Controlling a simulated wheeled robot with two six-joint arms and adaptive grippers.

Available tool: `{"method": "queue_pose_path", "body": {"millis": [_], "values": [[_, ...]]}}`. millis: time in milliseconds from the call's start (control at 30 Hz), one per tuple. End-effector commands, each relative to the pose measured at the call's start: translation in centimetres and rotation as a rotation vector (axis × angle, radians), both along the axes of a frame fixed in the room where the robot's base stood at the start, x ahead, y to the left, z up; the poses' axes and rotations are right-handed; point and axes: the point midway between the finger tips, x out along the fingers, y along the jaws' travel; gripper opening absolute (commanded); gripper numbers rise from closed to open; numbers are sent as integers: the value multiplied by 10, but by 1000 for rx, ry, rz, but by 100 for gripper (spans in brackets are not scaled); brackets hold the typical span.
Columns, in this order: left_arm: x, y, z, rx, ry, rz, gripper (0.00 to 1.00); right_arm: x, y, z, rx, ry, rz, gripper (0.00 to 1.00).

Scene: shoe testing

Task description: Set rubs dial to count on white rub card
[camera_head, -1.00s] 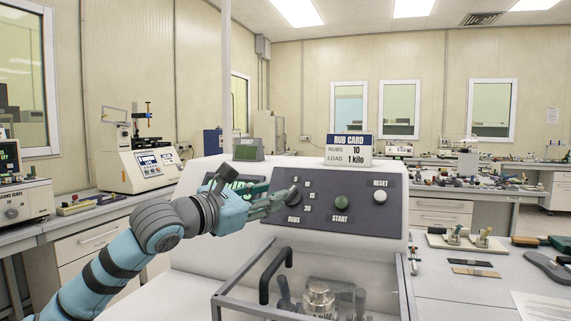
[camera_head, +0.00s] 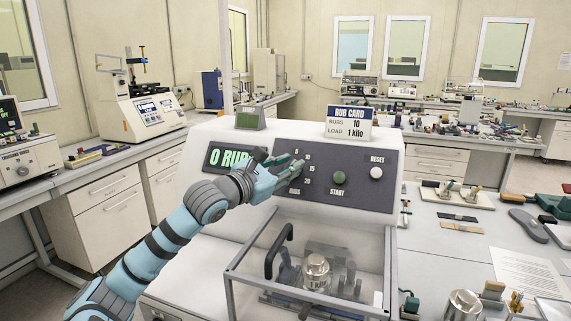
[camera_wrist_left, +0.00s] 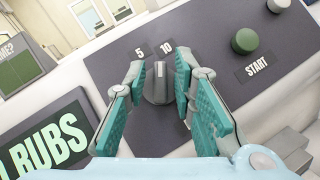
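The white rub card (camera_head: 349,123) stands on top of the machine and reads RUBS 10, LOAD 1 kilo. The grey rubs dial (camera_wrist_left: 158,86) is on the dark control panel (camera_head: 350,190). In the left wrist view its pale mark points up near the 10 label, with 5 to the left. My left gripper (camera_head: 287,168) is at the dial. In the left wrist view its teal-padded fingers (camera_wrist_left: 160,82) stand apart on either side of the dial; firm contact is not clear. The 15 and 20 labels show in the head view. My right gripper is not in view.
A display (camera_head: 226,158) reads 0 RUBS, partly hidden by my left arm. The green START button (camera_head: 339,178) and white RESET button (camera_head: 376,173) are right of the dial. A clear-sided box with a black handle (camera_head: 278,252) and metal weight (camera_head: 316,270) sits below.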

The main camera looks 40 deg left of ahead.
Motion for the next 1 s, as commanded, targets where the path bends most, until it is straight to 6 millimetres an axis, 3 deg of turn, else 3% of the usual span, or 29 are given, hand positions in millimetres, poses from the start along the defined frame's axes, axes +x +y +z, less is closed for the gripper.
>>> {"method": "queue_pose_path", "body": {"millis": [33,100,800,833,900,1000], "values": [[0,0,0,0,0,0,11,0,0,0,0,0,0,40],[0,0,0,0,0,0,0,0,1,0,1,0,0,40],[0,1,1,121,40,-99,0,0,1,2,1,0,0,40],[0,1,1,121,40,-99,16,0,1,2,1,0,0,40],[0,0,1,121,40,-99,28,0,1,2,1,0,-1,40],[0,0,1,121,41,-98,32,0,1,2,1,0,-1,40]]}}
